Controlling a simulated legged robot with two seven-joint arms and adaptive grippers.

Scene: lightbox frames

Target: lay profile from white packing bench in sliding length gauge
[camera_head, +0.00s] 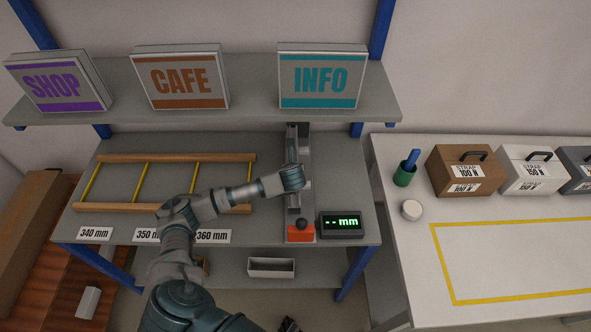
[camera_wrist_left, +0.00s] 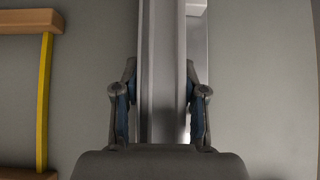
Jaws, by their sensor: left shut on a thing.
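My left gripper (camera_wrist_left: 160,105) is shut on a long light-grey profile (camera_wrist_left: 163,60), with one finger on each side of it in the wrist view. In the head view my wrist hides the fingers and most of the profile. The profile is over the sliding length gauge (camera_head: 305,160), roughly along its length; I cannot tell whether it rests in it. The gauge has an orange block with a black knob (camera_head: 301,231) at its near end. Its display (camera_head: 340,225) reads "-- mm". The white packing bench (camera_head: 400,260) is at the right. My right gripper is not in view.
A wooden rack with yellow dividers (camera_head: 148,170) lies left of the gauge, behind length labels (camera_head: 95,233). A shelf with signs (camera_head: 250,105) overhangs the back. Strap boxes (camera_head: 462,172), a green cup (camera_head: 404,176) and an empty yellow-outlined area (camera_head: 515,255) are on the white bench.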

